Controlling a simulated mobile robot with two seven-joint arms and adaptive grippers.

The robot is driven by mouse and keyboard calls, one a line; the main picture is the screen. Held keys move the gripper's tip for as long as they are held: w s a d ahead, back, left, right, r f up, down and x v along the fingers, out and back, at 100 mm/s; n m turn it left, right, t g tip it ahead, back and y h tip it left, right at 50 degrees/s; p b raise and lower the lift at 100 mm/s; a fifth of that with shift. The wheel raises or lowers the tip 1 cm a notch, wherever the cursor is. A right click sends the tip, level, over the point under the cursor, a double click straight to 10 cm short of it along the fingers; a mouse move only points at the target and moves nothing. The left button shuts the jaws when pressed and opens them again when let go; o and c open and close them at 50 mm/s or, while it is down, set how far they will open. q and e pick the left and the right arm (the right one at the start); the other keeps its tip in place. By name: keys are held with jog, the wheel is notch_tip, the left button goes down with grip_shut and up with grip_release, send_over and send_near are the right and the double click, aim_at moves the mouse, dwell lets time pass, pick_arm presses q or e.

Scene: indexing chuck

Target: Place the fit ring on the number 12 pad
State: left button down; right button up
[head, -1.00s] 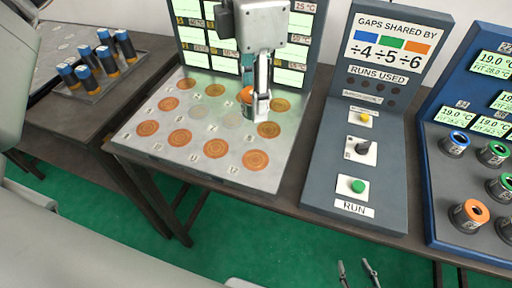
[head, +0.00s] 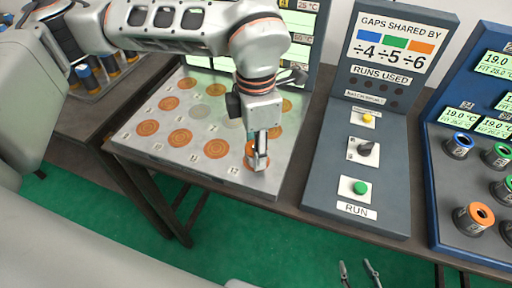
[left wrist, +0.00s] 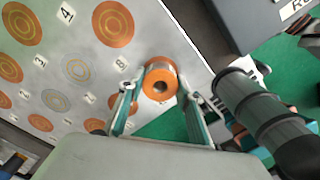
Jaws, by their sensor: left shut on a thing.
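The fit ring (left wrist: 160,81), with an orange top and a dark centre hole, sits between the fingers of my left gripper (left wrist: 162,95), which is shut on it. In the head view my left gripper (head: 261,158) points down over the front right corner of the metal plate, at the pad beside the label that appears to read 12 (head: 234,170). That orange pad (head: 249,159) is partly covered by the gripper. I cannot tell whether the ring touches it. My right gripper (head: 357,268) shows at the bottom edge, its two fingers apart and empty.
The metal plate (head: 140,141) carries several orange ringed pads. Right of it stands a grey console (head: 325,185) with a green RUN button (head: 360,188), then a blue panel (head: 445,215) with coloured rings. Blue-topped cylinders stand at the far left, partly behind my arm.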

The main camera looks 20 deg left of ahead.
pick_arm(q)
jog(key=shift+f, duration=0.1)
jog(key=shift+f, duration=0.25)
jog(key=shift+s+f+b, duration=0.2)
jog(key=shift+f+b, duration=0.25)
jog(key=shift+f, duration=0.05)
jog(key=c, duration=1.4)
grip_release()
jog(key=shift+w, duration=0.1)
jog(key=shift+r, duration=0.15)
jog(key=shift+r, duration=0.2)
notch_tip(320, 180, up, 13)
jog(key=shift+f+p, duration=0.1)
jog(key=shift+p, duration=0.45)
jog(key=shift+w, duration=0.1)
